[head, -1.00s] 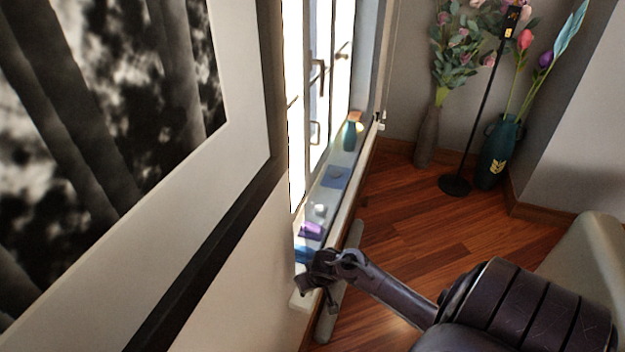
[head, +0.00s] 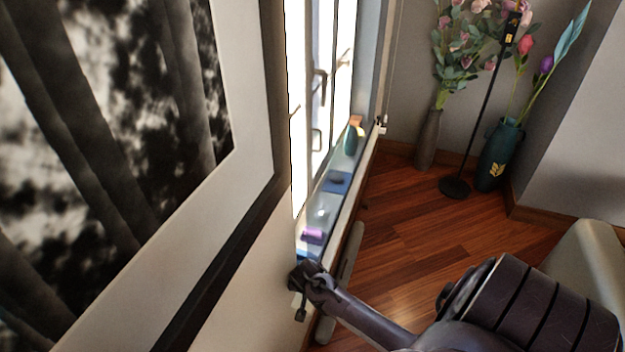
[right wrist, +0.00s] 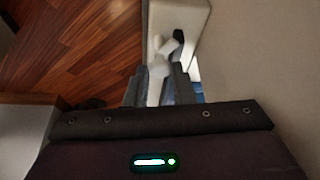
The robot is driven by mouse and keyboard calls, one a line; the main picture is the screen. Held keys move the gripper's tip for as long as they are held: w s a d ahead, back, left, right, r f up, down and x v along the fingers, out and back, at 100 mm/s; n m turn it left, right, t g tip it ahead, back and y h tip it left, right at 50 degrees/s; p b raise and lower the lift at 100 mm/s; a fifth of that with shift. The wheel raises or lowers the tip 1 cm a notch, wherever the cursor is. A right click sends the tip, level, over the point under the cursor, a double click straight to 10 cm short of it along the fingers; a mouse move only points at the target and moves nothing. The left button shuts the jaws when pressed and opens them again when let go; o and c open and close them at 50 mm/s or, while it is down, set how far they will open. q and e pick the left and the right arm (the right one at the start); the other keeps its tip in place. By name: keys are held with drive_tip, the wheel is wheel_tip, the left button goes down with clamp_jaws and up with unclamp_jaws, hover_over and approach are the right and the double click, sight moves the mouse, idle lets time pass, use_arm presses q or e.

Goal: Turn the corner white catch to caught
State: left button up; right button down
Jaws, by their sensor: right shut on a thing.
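My right gripper (head: 306,277) is at the near end of the window sill in the head view, its arm coming in from the lower right. In the right wrist view its two dark fingers (right wrist: 158,80) are shut on a small white piece, the white catch (right wrist: 160,68), at the end of the pale sill. The catch's upper part tilts up and right, beside a dark part. In the head view the gripper hides the catch, and I cannot tell whether it is caught. My left gripper is not in view.
The narrow sill carries a purple block (head: 312,235), a small white item (head: 321,214), a blue square (head: 336,186) with a dark item, and a teal vase (head: 351,140). A framed picture (head: 245,110) hangs at left.

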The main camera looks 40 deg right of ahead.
drive_tip(key=shift+m, duration=0.4)
drive_tip(key=c, duration=1.2)
unclamp_jaws()
drive_tip(key=shift+c, duration=0.2)
drive_tip(key=v, duration=0.7)
drive_tip(key=shift+a+r, duration=0.25)
drive_tip(key=shift+r, duration=0.1)
drive_tip(key=shift+f, duration=0.1)
drive_tip(key=shift+c, duration=0.3)
